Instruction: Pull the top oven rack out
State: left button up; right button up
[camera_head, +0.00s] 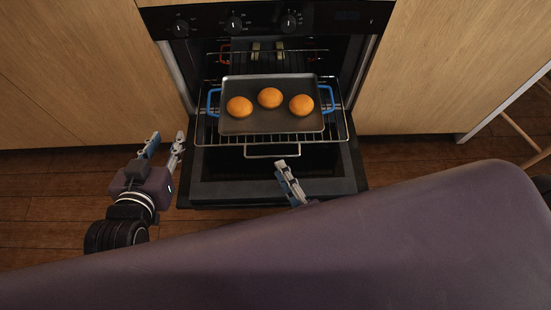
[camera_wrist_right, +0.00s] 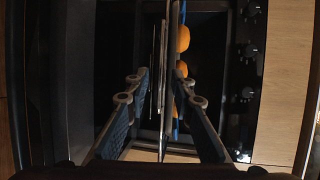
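The oven (camera_head: 235,22) is open with its door (camera_head: 230,190) folded down. A wire rack (camera_head: 345,125) sticks out of it, with a looped front handle (camera_head: 272,156). On the rack is a dark tray (camera_head: 270,122) with blue handles and three round orange-brown buns (camera_head: 270,97). My right gripper (camera_head: 281,165) is just in front of the rack handle, partly hidden by my arm. In the right wrist view it (camera_wrist_right: 160,88) is open, with the rack's thin edge (camera_wrist_right: 163,110) seen between its fingers; contact cannot be told. My left gripper (camera_head: 166,142) is open and empty, left of the door.
Further inside the oven, another wire rack (camera_head: 310,53) shows, mostly in shadow. Wooden cabinets flank the oven (camera_head: 75,70). A chair or stool leg (camera_head: 515,128) stands at the right. Wooden floor is clear at the left.

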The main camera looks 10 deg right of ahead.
jog(key=v, duration=0.5)
jog(key=shift+s+d+r, duration=0.1)
jog(key=shift+s, duration=0.1)
jog(key=shift+s, duration=0.1)
